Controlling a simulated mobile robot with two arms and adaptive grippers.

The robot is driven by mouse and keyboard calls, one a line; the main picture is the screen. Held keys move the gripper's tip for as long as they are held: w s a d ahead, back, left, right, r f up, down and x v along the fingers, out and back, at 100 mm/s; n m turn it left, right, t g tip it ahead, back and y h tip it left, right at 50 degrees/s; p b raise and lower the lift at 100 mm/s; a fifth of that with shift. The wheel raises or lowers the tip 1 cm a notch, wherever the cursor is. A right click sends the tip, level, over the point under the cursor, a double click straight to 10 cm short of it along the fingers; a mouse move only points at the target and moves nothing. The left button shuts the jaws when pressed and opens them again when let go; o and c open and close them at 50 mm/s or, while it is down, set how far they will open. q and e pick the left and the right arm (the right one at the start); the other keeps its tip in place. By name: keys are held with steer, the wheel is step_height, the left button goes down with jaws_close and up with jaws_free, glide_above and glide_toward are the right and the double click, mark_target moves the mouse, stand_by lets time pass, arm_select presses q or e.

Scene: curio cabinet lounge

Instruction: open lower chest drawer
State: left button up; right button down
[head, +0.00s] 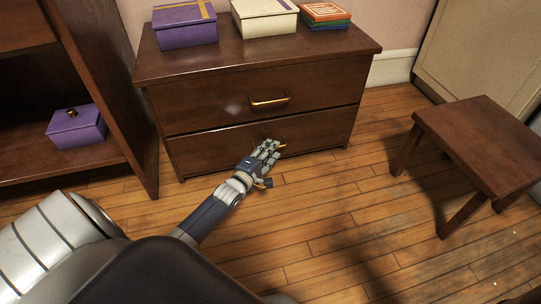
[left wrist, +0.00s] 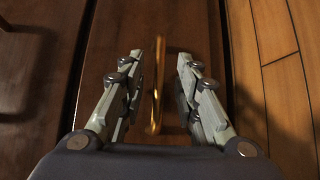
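The dark brown chest (head: 200,104) has two drawers with brass handles. The lower drawer (head: 210,147) looks shut, and so does the upper drawer (head: 200,105). My left gripper (head: 271,148) is at the lower drawer's handle (head: 283,142), partly covering it in the head view. In the left wrist view my left gripper (left wrist: 157,75) is open, its fingers on either side of the brass handle (left wrist: 158,85) with a gap on both sides. The handle lies between the fingers, and they do not appear to touch it. My right gripper is not in view.
A purple box (head: 187,30), a cream box (head: 264,20) and stacked books (head: 326,15) stand on the chest. A shelf unit (head: 115,110) with a purple box (head: 76,128) stands left. A wooden stool (head: 485,140) stands right. The wooden floor (head: 330,215) before the chest is clear.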

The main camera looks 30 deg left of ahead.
arm_select(q)
steer(key=shift+w, duration=0.35)
steer(key=shift+c, duration=0.6)
jaws_close()
steer(key=shift+s, duration=0.1)
